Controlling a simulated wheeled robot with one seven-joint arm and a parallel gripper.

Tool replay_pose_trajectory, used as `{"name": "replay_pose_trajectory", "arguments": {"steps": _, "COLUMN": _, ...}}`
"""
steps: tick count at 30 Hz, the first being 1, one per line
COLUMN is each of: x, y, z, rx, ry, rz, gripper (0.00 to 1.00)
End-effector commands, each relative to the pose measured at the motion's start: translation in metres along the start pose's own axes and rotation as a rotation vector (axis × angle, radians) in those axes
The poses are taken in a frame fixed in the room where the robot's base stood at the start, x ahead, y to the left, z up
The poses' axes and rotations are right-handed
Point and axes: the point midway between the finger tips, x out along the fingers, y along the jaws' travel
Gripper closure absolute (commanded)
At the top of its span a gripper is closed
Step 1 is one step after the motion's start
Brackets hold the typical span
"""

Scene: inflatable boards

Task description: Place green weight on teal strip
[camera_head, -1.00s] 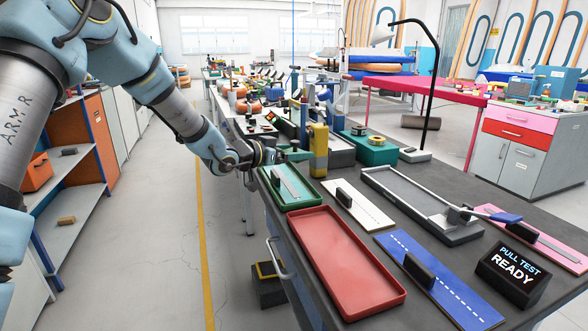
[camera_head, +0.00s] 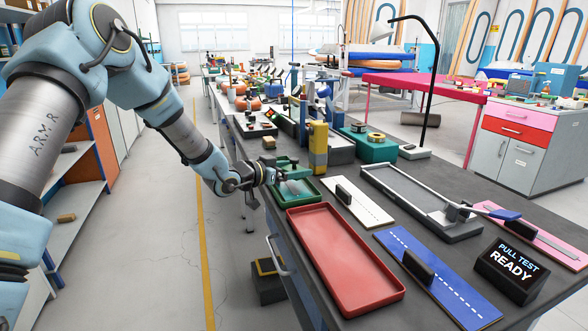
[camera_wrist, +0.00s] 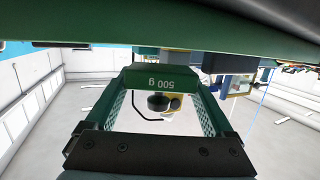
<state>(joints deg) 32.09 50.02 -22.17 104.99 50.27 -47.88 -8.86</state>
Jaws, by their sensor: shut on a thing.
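My gripper (camera_head: 284,170) is over the far end of a green tray (camera_head: 316,198) on the near-left edge of the bench. In the wrist view its two fingers (camera_wrist: 165,100) are closed on a green weight (camera_wrist: 135,80) marked "500 g", with the lettering upside down. In the head view the weight is hard to tell from the green gripper parts. A pale strip (camera_head: 298,188) lies in the green tray, partly hidden by my gripper. I cannot tell whether it is the teal strip.
A red tray (camera_head: 385,302) lies nearer. White (camera_head: 368,213), blue (camera_head: 465,300) and pink (camera_head: 545,245) strips carry dark upright blocks or a tool. A grey tray (camera_head: 400,190), a yellow post (camera_head: 318,150) and a "PULL TEST READY" display (camera_head: 513,272) stand close by.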

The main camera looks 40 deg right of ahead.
Motion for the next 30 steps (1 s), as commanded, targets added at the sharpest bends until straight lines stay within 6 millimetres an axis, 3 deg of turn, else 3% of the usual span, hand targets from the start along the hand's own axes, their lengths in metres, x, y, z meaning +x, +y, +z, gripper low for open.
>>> {"name": "replay_pose_trajectory", "arguments": {"steps": 3, "x": 0.001, "y": 0.000, "z": 0.003, "rx": 0.001, "ry": 0.003, "rz": 0.000, "gripper": 1.00}}
{"name": "replay_pose_trajectory", "arguments": {"steps": 4, "x": 0.001, "y": 0.000, "z": 0.003, "rx": 0.000, "ry": 0.000, "rz": 0.000, "gripper": 0.09}}
{"name": "replay_pose_trajectory", "arguments": {"steps": 6, "x": 0.001, "y": 0.000, "z": 0.003, "rx": 0.000, "ry": 0.000, "rz": 0.000, "gripper": 0.02}}
{"name": "replay_pose_trajectory", "arguments": {"steps": 14, "x": 0.000, "y": 0.000, "z": 0.001, "rx": 0.000, "ry": 0.000, "rz": 0.000, "gripper": 0.00}}
{"name": "replay_pose_trajectory", "arguments": {"steps": 19, "x": -0.004, "y": -0.001, "z": -0.009, "rx": 0.000, "ry": 0.000, "rz": -0.001, "gripper": 0.00}}
{"name": "replay_pose_trajectory", "arguments": {"steps": 30, "x": -0.083, "y": -0.001, "z": -0.005, "rx": 0.001, "ry": 0.000, "rz": -0.003, "gripper": 0.00}}
